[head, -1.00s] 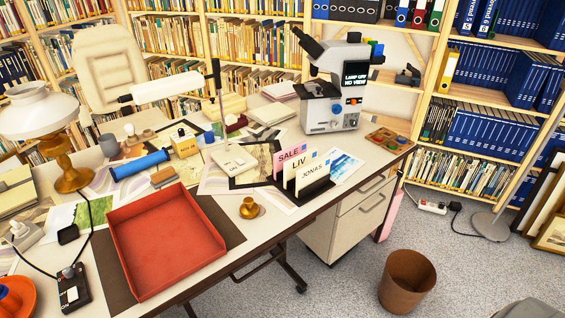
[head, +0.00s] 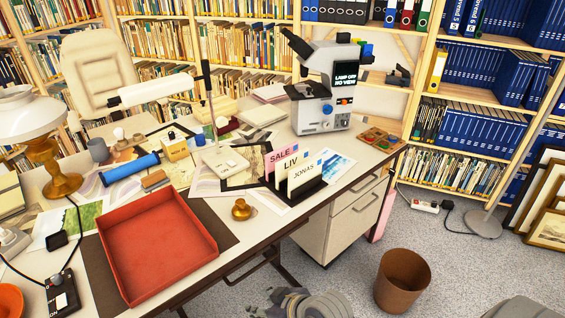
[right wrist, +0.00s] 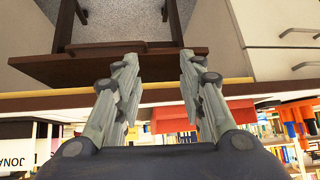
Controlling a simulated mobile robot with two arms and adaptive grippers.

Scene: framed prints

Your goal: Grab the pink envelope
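The pink envelope (head: 280,151), marked SALE, stands at the back of a black rack (head: 310,190) on the desk. In front of it in the rack stand white envelopes marked LIV (head: 291,164) and JONAS (head: 304,178), which hide its lower part. My right gripper (right wrist: 159,58) is open and empty in the right wrist view, with the desk edge and drawers beyond its fingers. The JONAS envelope (right wrist: 14,160) shows there at lower left. In the head view a grey part of my right arm shows at the bottom edge, below the desk front. My left gripper is not in view.
A red tray (head: 155,240) and a small brass object (head: 241,209) lie left of the rack. A microscope (head: 325,85) stands behind it. A brown bin (head: 402,282) is on the floor at right. A narrow pink thing (head: 384,213) is at the desk's right end.

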